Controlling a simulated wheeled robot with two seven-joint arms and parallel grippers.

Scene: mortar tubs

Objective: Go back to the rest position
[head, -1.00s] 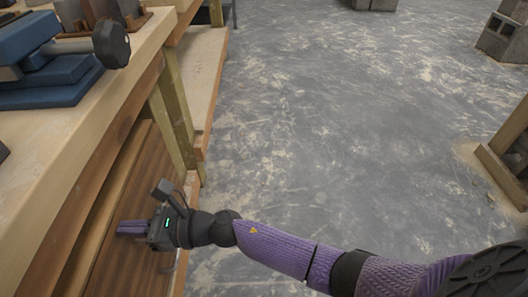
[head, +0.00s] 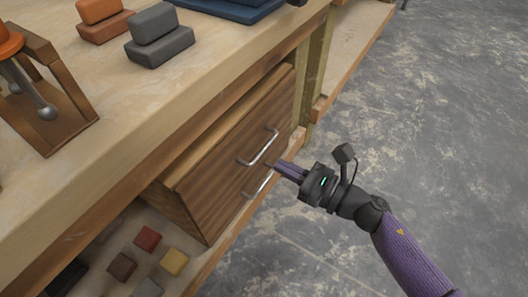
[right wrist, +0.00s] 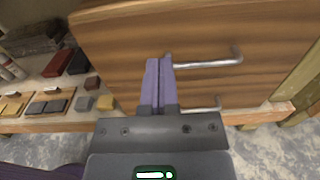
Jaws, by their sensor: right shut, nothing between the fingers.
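My right gripper (head: 279,168) is shut and empty, held in front of the wooden drawer (head: 222,158) under the workbench. Its purple fingers also show in the right wrist view (right wrist: 162,60), pointing at the drawer front. The fingertips are close to the metal handles (head: 257,147), and I cannot tell whether they touch. In the head view the drawer stands somewhat out from under the bench top. In the right wrist view the drawer front (right wrist: 200,30) fills the upper part, with the handle (right wrist: 215,62) right of the fingers. My left gripper is not in view.
The bench top (head: 180,95) holds orange and grey blocks (head: 160,40) and a wooden stand (head: 45,110). A lower shelf (head: 190,240) carries several small coloured blocks (head: 148,238). The concrete floor (head: 420,130) to the right is clear.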

